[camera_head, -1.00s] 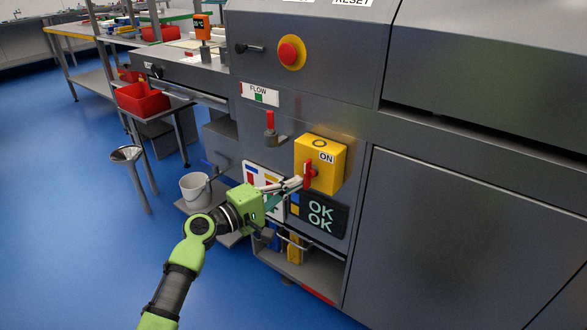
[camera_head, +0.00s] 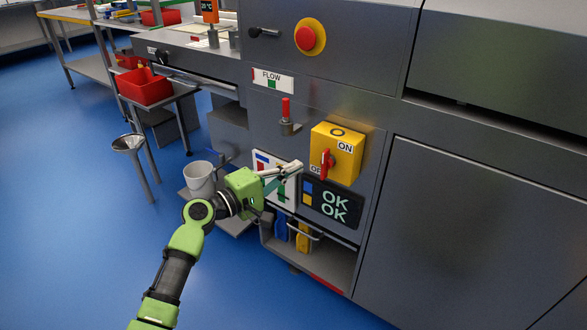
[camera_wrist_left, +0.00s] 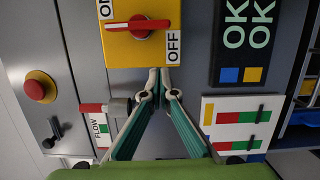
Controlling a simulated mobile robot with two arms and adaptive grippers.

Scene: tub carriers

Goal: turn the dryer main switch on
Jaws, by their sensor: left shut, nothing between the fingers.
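The dryer main switch is a yellow box (camera_head: 345,143) on the grey machine front, with a red handle (camera_head: 326,164). The handle stands upright in the head view and lies level in the turned left wrist view (camera_wrist_left: 140,27). An ON label (camera_head: 345,147) sits to its upper right. The OFF label (camera_wrist_left: 173,46) shows fully in the wrist view and is partly hidden in the head view. My left gripper (camera_head: 299,166) is shut and empty, with its tips just left of the box's lower left corner, apart from the handle. My right gripper is not in view.
A dark OK display (camera_head: 334,205) and a white panel with coloured bars (camera_head: 285,190) sit below the switch. A red-handled valve (camera_head: 286,112), a FLOW label (camera_head: 272,79) and a red stop button (camera_head: 308,38) are above. A white bucket (camera_head: 200,178) stands left.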

